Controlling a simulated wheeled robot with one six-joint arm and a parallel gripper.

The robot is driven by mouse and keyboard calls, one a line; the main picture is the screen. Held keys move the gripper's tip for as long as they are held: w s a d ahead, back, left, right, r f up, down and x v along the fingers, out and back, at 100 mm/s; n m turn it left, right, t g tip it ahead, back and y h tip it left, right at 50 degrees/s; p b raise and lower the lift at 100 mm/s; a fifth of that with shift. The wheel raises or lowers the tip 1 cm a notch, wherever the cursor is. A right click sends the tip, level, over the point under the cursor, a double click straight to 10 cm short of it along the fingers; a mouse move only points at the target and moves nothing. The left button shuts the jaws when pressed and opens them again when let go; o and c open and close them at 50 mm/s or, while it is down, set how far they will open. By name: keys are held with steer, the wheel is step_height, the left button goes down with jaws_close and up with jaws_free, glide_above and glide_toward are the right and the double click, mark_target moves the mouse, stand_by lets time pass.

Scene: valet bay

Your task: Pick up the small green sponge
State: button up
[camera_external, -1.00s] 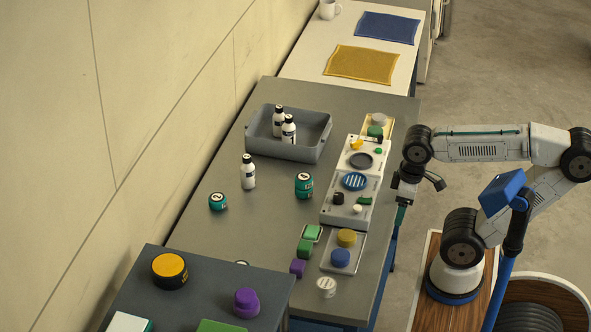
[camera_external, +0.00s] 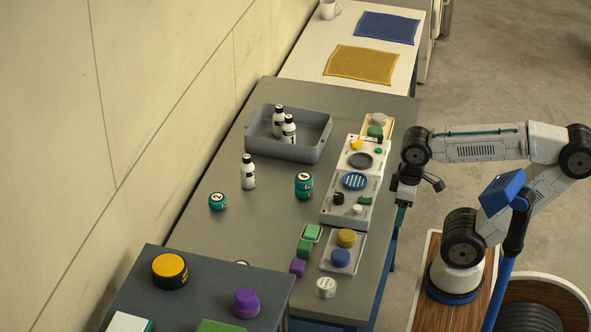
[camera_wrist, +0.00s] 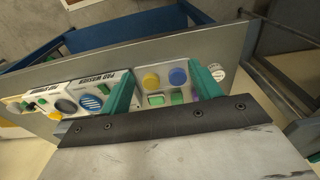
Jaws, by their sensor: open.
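Several green items could be the small green sponge, and I cannot tell which it is. A bright green block (camera_external: 312,232) sits on a pale-edged base on the grey table, with a darker green block (camera_external: 305,247) just in front of it. Two green blocks also show between my jaws in the wrist view, one on the right (camera_wrist: 177,98) and one on the left (camera_wrist: 156,100).
A tray (camera_external: 357,252) holds a yellow and a blue round pad, right of the green blocks. A purple block (camera_external: 297,268) and a white round item (camera_external: 326,287) are near. A grey bin (camera_external: 315,152) with bottles stands farther back.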

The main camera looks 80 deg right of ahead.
mark_target(305, 246)
steer(key=w+a+f+n+h, duration=0.1)
steer(key=w+f+n+h, duration=0.2)
steer(key=w+n, duration=0.1)
steer(key=w+a+f+n+g+h, duration=0.1)
steer(key=w+a+f+n+h, duration=0.1)
steer(key=w, duration=0.4)
steer(key=w+a+f+n+g+h, duration=0.1)
steer(key=w+f+n+h, duration=0.3)
steer(key=w+n, duration=0.2)
steer(key=shift+a+f+n, duration=0.2)
steer(key=shift+a+n, duration=0.2)
steer(key=w+f+n+t+h, duration=0.1)
steer(key=w+n, duration=0.1)
steer(key=w, duration=0.1)
steer(key=w+a+f+n+t+h, duration=0.1)
steer(key=w+n, duration=0.1)
steer(key=w, duration=0.1)
steer(key=w+f+n+t+h, duration=0.1)
steer(key=w+n, duration=0.1)
steer(key=n, duration=0.1)
steer(key=shift+w+a+f, duration=0.15)
steer(key=shift+w+a, duration=0.05)
steer(key=shift+w, duration=0.2)
steer(key=f, duration=0.3)
steer(key=shift+d+f, duration=0.2)
steer(key=shift+d, duration=0.05)
steer(key=shift+x, duration=1.15)
steer(key=shift+r, duration=0.1)
steer(key=c, duration=1.1)
